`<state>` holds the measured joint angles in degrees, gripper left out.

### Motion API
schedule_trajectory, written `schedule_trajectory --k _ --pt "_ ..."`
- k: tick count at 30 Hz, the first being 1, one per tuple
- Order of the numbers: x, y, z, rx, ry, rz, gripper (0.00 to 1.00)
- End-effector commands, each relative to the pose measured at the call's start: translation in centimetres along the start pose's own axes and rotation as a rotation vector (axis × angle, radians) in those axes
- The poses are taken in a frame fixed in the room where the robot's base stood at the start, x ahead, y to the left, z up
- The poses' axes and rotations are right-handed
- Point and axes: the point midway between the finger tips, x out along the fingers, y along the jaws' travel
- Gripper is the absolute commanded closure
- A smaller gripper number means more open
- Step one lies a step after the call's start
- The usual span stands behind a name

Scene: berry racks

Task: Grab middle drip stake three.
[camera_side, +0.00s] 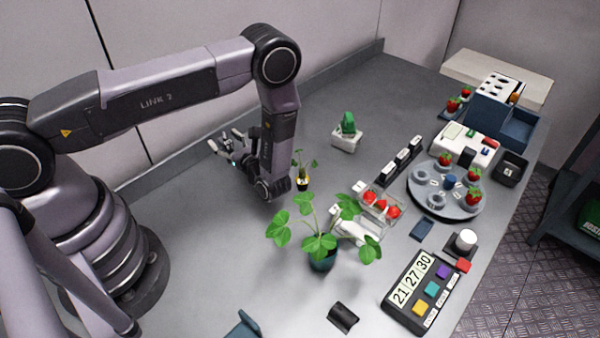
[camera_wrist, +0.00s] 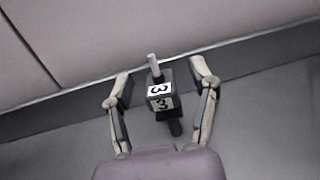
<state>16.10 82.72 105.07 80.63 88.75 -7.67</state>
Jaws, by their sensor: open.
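Drip stake three (camera_wrist: 160,103) shows in the wrist view as a small dark block. The stake cannot be made out clearly there among the fingers.
A small potted plant (camera_side: 302,182) stands just right of my wrist, and a larger leafy plant (camera_side: 322,258) is nearer. A clear box of strawberries (camera_side: 378,208), a round turntable (camera_side: 447,205) and a timer panel (camera_side: 423,290) lie right. The table left of the plants is mostly clear.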

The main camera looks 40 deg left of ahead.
Motion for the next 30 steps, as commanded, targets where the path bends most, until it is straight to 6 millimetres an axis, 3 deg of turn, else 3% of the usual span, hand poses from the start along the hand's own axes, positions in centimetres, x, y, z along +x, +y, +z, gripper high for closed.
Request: schedule_trajectory --k 4,15,25,30 --pt "0.0 0.0 0.0 0.0 0.0 0.0 0.41" --pt "-0.1 0.0 0.0 0.0 0.0 0.0 0.9" --pt "-0.1 0.0 0.2 0.0 0.0 0.0 0.91" --pt "-0.1 -0.1 1.7 -0.002 0.0 0.0 0.91"
